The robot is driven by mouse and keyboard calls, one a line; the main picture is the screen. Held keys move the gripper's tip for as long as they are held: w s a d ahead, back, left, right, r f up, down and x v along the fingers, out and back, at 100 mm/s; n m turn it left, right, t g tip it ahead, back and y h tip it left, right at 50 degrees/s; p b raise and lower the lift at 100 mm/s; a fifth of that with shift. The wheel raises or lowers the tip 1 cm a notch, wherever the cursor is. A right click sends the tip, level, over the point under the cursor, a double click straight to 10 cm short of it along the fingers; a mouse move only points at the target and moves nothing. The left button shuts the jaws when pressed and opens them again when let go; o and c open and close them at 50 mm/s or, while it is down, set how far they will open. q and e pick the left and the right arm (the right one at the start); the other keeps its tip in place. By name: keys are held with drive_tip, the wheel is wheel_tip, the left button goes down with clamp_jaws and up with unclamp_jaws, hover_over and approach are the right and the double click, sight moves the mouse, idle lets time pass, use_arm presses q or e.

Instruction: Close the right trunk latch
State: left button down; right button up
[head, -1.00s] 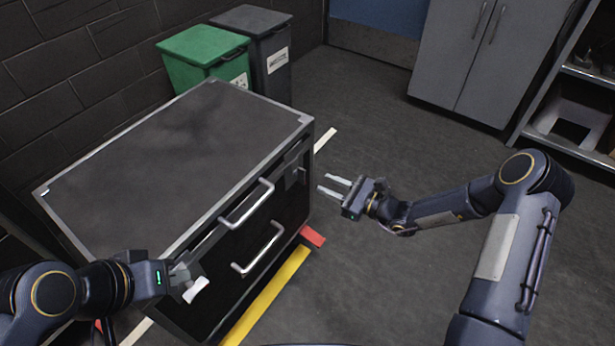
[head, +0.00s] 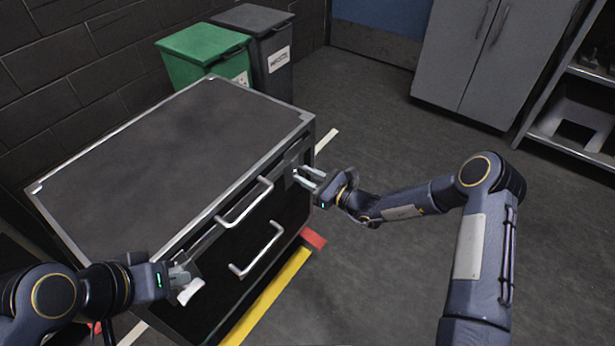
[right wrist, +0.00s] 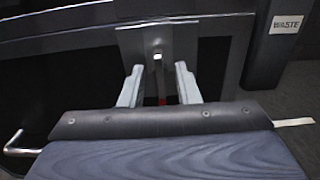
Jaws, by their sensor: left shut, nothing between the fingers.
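The dark trunk (head: 150,150) with a grey metal rim stands at the left and centre, its lid down. The right latch is a grey plate (right wrist: 160,42) near the trunk's right front corner. In the right wrist view it lies straight ahead, with a small bright piece at its middle. My right gripper (head: 303,178) is open at this latch, its fingers (right wrist: 160,88) on either side below the bright piece; contact cannot be told. My left gripper (head: 186,283) is shut at the trunk's left front, by a pale piece (head: 191,291) that may be the left latch.
Two silver handles (head: 246,202) (head: 257,250) stick out from the trunk's front. A green bin (head: 203,55) and a grey bin (head: 262,45) stand behind. A grey cabinet (head: 470,60) and shelves (head: 575,110) are at the back right. The floor right of the trunk is clear.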

clamp_jaws()
